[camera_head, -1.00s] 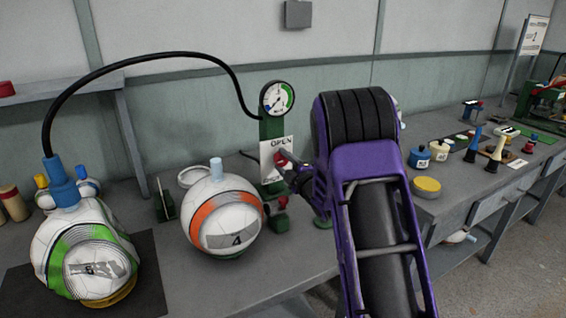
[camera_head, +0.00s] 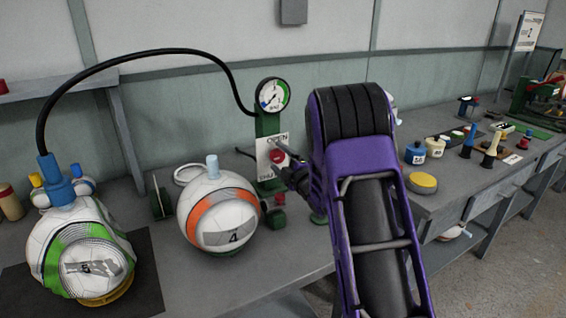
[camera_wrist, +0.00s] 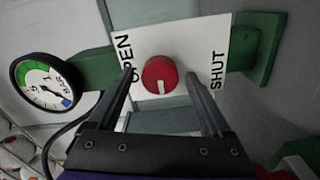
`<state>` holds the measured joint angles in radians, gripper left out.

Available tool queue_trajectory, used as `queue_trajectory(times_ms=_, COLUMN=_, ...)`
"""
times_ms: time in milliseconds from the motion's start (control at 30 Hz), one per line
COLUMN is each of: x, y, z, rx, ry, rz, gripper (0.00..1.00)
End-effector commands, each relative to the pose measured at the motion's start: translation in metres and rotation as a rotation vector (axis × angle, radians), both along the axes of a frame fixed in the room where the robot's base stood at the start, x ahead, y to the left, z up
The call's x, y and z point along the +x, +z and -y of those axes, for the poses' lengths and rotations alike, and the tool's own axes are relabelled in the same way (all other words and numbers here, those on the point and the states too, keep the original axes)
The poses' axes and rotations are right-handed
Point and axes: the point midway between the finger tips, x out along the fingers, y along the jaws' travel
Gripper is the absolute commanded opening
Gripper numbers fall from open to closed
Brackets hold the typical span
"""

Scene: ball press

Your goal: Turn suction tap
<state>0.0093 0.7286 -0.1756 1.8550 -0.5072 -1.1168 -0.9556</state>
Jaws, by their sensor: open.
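The suction tap is a round red knob (camera_wrist: 160,75) with a white mark, on a white plate (camera_wrist: 190,40) lettered OPEN and SHUT. In the wrist view OPEN is on the left and SHUT on the right. The knob's white mark points down the picture, between the words. My gripper (camera_wrist: 160,80) is open, with one finger on each side of the knob. A small gap shows beside each finger; I cannot tell whether they reach the knob's depth. In the head view the knob (camera_head: 278,156) sits on a green post, and my gripper (camera_head: 286,165) partly covers the plate.
A gauge (camera_head: 272,95) tops the post, with a black hose (camera_head: 140,52) running to a blue fitting (camera_head: 57,183) on a green-striped ball (camera_head: 85,250). An orange-striped ball (camera_head: 220,215) stands just left of the post. Small pots and handles stand on the bench at right.

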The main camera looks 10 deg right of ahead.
Motion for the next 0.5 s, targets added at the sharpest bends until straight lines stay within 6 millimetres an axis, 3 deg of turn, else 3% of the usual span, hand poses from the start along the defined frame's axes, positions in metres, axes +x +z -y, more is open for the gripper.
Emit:
queue_trajectory(times_ms=167, x=-0.014, y=0.001, z=0.005, rx=0.001, ry=-0.002, rz=-0.001, gripper=0.83)
queue_trajectory(times_ms=500, x=-0.09, y=0.0, z=0.031, rx=0.001, ry=-0.005, rz=-0.001, gripper=0.83)
